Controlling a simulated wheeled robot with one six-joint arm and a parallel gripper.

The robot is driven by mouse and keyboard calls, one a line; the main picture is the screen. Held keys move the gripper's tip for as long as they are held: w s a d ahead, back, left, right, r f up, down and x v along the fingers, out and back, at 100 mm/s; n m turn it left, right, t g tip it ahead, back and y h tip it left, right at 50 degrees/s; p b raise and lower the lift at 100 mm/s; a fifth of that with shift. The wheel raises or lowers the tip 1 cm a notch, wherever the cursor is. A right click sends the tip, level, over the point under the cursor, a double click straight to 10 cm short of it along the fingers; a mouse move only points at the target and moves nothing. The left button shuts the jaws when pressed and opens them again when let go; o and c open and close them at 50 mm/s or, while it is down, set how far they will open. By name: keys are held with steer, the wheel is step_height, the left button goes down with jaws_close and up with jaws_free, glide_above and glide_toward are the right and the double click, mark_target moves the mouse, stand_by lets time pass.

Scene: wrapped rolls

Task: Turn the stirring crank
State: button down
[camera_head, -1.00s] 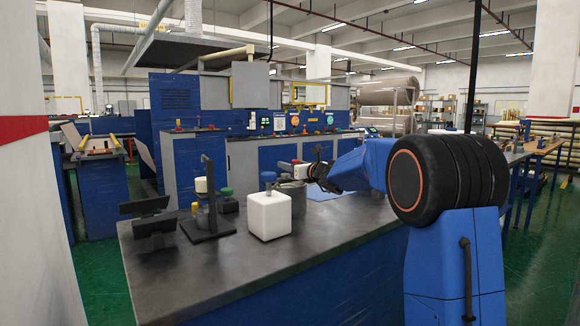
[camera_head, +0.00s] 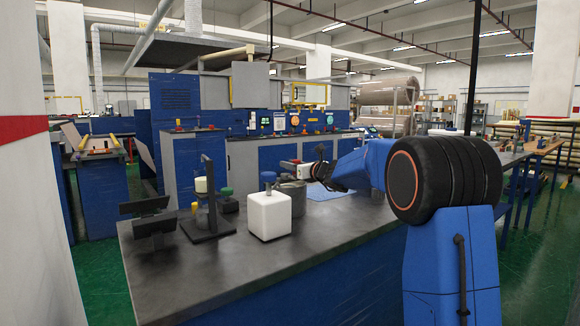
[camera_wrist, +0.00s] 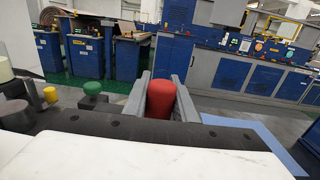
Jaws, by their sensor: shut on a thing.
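The red crank knob (camera_wrist: 161,98) stands upright between the two grey fingers of my gripper (camera_wrist: 160,100) in the wrist view. The fingers are shut on it, one on each side. In the head view my gripper (camera_head: 290,164) is above the grey pot (camera_head: 293,193) on the dark bench. The crank's arm and the knob are too small or hidden to make out there.
A white box with a blue knob (camera_head: 269,215) stands just in front of the pot. The bench's front right top (camera_head: 240,265) is clear.

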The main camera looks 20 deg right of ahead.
steer(key=n+y, duration=0.1)
steer(key=n+g+y, duration=0.2)
steer(key=y, duration=0.1)
steer(key=shift+w+d, duration=0.25)
steer(key=shift+w, duration=0.1)
steer(key=n+g+y, duration=0.1)
steer(key=g, duration=0.1)
steer(key=n+g+y, duration=0.4)
steer(key=shift+w, duration=0.4)
steer(key=shift+w+a+n+g+y, duration=0.15)
steer(key=shift+n+g+y, duration=0.35)
steer(key=shift+n+g, duration=0.85)
steer(key=shift+w+a+n+g+y, duration=0.15)
steer(key=shift+n+g+y, duration=0.5)
steer(key=shift+g, duration=1.2)
steer(key=shift+n+g, duration=0.4)
steer(key=shift+g, duration=0.1)
steer(key=shift+w+a+r+n+g, duration=0.1)
steer(key=shift+n+g, duration=1.1)
steer(key=shift+g, duration=0.5)
steer(key=c, duration=1.5)
jaws_free()
steer(key=shift+o, duration=0.2)
steer(key=shift+s+m+t, duration=0.2)
steer(key=shift+m+t, duration=1.2)
steer(key=shift+t, duration=0.5)
